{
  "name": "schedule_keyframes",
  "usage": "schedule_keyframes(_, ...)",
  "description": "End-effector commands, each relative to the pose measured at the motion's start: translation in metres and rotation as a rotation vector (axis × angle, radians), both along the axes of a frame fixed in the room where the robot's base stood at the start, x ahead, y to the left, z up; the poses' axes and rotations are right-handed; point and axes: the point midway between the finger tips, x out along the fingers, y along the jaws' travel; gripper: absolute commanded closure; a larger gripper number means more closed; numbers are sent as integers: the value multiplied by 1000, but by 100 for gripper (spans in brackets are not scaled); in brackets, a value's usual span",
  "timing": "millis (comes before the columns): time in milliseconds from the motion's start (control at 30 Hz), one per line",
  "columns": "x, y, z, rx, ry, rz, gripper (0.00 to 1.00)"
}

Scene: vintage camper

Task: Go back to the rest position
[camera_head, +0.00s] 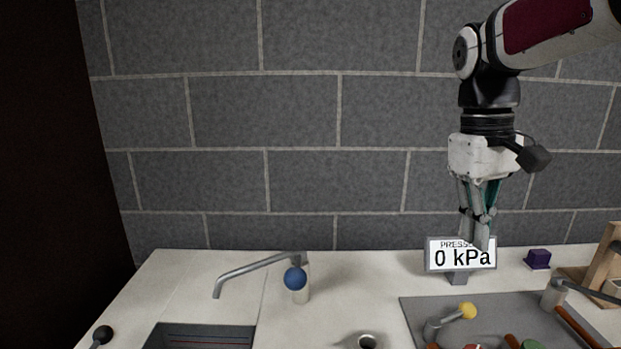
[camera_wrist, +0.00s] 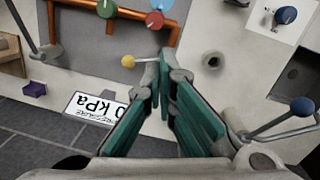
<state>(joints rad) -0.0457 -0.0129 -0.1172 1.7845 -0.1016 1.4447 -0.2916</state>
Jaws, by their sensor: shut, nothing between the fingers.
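My gripper (camera_head: 480,243) hangs pointing down above the back right of the counter, in front of the grey block wall. Its fingers are closed together and empty. In the head view the fingertips overlap the pressure display (camera_head: 444,257), which reads 0 kPa; they look above the counter, touching nothing that I can see. In the wrist view the green-padded fingers (camera_wrist: 170,70) meet above the counter, beside a yellow-knobbed lever (camera_wrist: 127,60).
A faucet (camera_head: 247,272) with a blue knob (camera_head: 295,278) stands by the sink (camera_head: 200,335). A purple block (camera_head: 538,258) and a wooden stand (camera_head: 606,262) are at right. A grey panel (camera_head: 415,312) carries copper pipes and knobs. The counter between faucet and display is clear.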

Motion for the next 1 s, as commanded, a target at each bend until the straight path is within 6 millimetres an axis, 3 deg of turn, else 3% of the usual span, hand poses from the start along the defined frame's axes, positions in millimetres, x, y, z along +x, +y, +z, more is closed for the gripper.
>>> schedule_keyframes(33,-19,3,5,9,-37,-13,100)
schedule_keyframes(233,-78,19,4,47,-180,-76,100)
schedule_keyframes(500,-151,38,-20,94,-357,-161,100)
schedule_keyframes(700,-180,45,-39,115,-437,-208,100)
schedule_keyframes(1000,-186,47,-45,120,-458,-221,100)
